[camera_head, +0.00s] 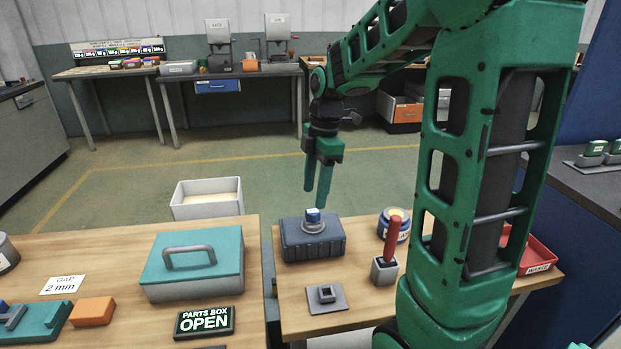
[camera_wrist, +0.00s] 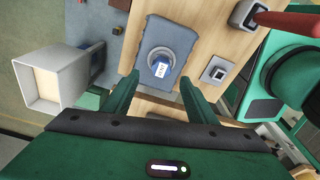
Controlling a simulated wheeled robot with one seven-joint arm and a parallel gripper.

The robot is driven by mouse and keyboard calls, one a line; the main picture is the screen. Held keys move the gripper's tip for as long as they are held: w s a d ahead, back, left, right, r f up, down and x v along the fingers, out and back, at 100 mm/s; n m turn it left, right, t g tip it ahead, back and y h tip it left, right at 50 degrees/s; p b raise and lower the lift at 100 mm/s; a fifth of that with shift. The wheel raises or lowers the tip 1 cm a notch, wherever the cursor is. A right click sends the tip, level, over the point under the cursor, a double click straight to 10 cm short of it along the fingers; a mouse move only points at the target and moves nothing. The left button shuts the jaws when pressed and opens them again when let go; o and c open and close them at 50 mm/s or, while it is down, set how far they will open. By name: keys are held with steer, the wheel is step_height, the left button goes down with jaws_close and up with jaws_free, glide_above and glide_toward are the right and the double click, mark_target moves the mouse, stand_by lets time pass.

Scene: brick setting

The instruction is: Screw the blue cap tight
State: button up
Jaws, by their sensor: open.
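The blue cap (camera_head: 313,214) sits on a round grey collar on top of a dark grey block (camera_head: 297,246), on the right-hand table. In the wrist view the blue cap (camera_wrist: 161,69) has a white label, and the grey block (camera_wrist: 150,32) lies around it. My gripper (camera_head: 317,200) is open and points down above the block, close over the cap in the head view. In the wrist view the fingers of my gripper (camera_wrist: 160,85) are spread to either side of the cap, with nothing between them. I cannot tell how tightly the cap is seated.
A red-handled tool stands in a grey holder (camera_head: 384,271), near a round tin (camera_head: 393,229). A small grey square socket (camera_head: 326,297) lies in front. A teal-lidded parts box (camera_head: 192,262) is on the left table. A white bin (camera_head: 207,203) stands behind. A red tray (camera_head: 536,257) is at right.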

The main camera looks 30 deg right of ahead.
mark_target(313, 211)
steer(key=f, duration=0.7)
steer(key=shift+a, duration=0.3)
